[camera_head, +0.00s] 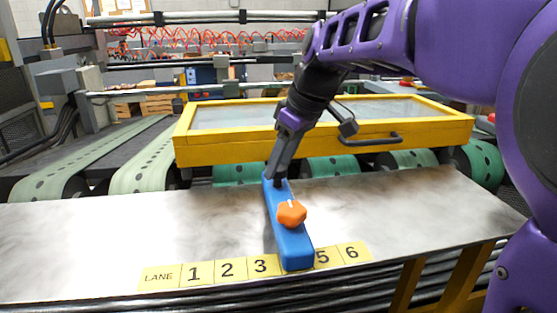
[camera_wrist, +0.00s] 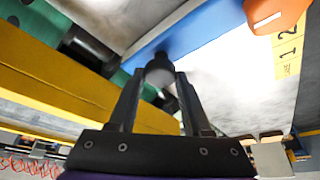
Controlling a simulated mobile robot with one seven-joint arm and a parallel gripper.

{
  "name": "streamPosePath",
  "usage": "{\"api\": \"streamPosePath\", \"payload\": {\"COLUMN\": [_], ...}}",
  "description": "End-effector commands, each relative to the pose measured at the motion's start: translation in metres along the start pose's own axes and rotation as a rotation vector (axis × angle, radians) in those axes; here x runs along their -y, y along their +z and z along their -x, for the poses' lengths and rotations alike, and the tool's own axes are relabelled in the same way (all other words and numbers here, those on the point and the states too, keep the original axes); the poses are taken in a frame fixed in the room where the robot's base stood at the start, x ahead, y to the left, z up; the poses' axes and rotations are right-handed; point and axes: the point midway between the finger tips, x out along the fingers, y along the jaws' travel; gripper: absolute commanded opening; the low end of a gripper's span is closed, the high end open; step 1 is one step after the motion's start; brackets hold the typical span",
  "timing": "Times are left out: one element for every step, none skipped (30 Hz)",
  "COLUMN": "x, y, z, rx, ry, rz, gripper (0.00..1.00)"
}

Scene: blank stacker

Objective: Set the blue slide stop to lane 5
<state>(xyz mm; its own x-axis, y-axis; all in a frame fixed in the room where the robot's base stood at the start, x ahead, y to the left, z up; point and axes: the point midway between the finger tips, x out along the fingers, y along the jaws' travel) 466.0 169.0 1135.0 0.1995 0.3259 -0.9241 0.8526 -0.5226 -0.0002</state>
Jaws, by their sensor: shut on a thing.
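The blue slide stop (camera_head: 292,246) lies across the metal table, its front end between labels 3 and 5 and covering the label there. An orange knob (camera_head: 291,213) sits on top of it. My gripper (camera_head: 274,180) is at the far end of the stop, shut on its dark round post. In the wrist view my gripper (camera_wrist: 160,80) has its fingers on either side of the dark post (camera_wrist: 159,66), with the blue stop (camera_wrist: 200,32) beyond. The lane 5 label (camera_head: 323,257) is just right of the stop's front end.
The yellow lane strip (camera_head: 160,278) runs along the front edge of the metal table (camera_head: 120,235). A yellow-framed guard with a clear panel (camera_head: 230,151) stands behind the stop. Green perforated belts (camera_head: 146,165) run at the back left. The table is bare on both sides of the stop.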

Motion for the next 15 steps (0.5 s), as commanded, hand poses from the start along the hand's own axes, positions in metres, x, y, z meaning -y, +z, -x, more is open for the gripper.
{"api": "streamPosePath", "payload": {"x": [-0.0003, -0.0003, -0.0002, -0.0002, -0.0001, -0.0001, -0.0001, 0.0000, 0.0001, 0.0001, 0.0002, 0.0002, 0.0003, 0.0003, 0.0004], "y": [-0.0005, -0.0005, -0.0006, -0.0006, -0.0007, -0.0008, -0.0008, -0.0008, -0.0008, -0.0008, -0.0008, -0.0008, -0.0008, -0.0007, -0.0007], "z": [0.0004, 0.0004, 0.0004, 0.0004, 0.0004, 0.0003, 0.0003, 0.0003, 0.0002, 0.0002, 0.0001, 0.0001, 0.0001, 0.0000, 0.0000], "rx": [-0.002, -0.002, -0.002, -0.002, -0.002, -0.002, -0.002, -0.002, -0.002, -0.002, -0.002, -0.001, -0.001, -0.001, -0.001], "ry": [0.002, 0.002, 0.002, 0.002, 0.002, 0.002, 0.002, 0.002, 0.001, 0.001, 0.001, 0.001, 0.001, 0.001, 0.001], "rz": [0.000, 0.000, 0.000, 0.000, 0.000, 0.000, 0.000, 0.000, 0.000, 0.000, 0.000, 0.000, 0.000, 0.000, 0.000], "gripper": [0.00, 0.00, 0.00, 0.00, 0.00, 0.54, 0.60, 0.65, 0.72, 0.78, 0.79, 0.79, 0.79, 0.79, 0.79]}}
